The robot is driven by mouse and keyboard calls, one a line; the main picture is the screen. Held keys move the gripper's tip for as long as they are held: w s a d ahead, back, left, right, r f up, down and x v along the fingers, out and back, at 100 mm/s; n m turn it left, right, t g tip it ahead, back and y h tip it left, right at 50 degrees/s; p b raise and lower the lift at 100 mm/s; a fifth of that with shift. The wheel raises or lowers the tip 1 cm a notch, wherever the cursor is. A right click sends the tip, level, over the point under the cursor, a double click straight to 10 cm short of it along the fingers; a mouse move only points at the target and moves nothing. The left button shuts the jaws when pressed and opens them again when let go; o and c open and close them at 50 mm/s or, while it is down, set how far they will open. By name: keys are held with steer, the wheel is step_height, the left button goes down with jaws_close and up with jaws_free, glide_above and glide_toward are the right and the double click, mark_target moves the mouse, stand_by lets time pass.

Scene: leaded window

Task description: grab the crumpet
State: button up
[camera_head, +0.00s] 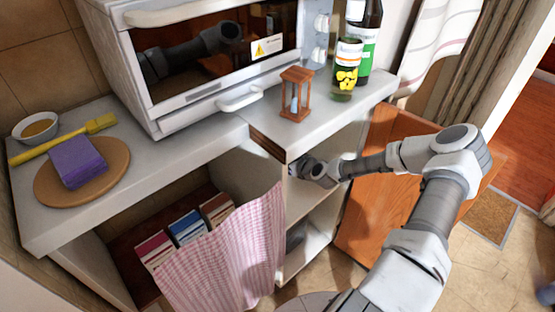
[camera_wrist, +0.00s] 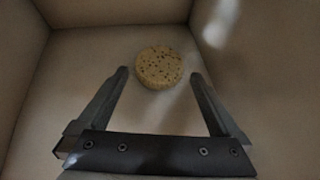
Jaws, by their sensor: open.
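The crumpet (camera_wrist: 159,67) is a round, pale tan disc with dark holes, lying on the floor of a light-walled compartment in the wrist view. My gripper (camera_wrist: 158,74) is open, and its two fingers point toward the crumpet, one to each side of its near edge. I cannot tell how far the fingertips stand above the compartment floor. In the head view my arm reaches into the open cupboard under the counter. The crumpet and the fingers are hidden there by the cupboard's side and my arm.
An open wooden door (camera_head: 385,190) stands right of the cupboard, behind my arm. A checked curtain (camera_head: 228,255) hangs left of the opening. On the counter (camera_head: 215,147) stand an oven (camera_head: 180,118), an hourglass (camera_head: 296,95) and bottles (camera_head: 345,70). A round board (camera_head: 110,178) holds a purple block (camera_head: 77,163).

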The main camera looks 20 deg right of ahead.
steer(key=b+x, duration=0.1)
steer(key=x, duration=0.2)
steer(key=shift+w+a+f, duration=0.1)
steer(key=shift+w, duration=0.1)
steer(key=c, duration=1)
steer(key=shift+c, duration=0.2)
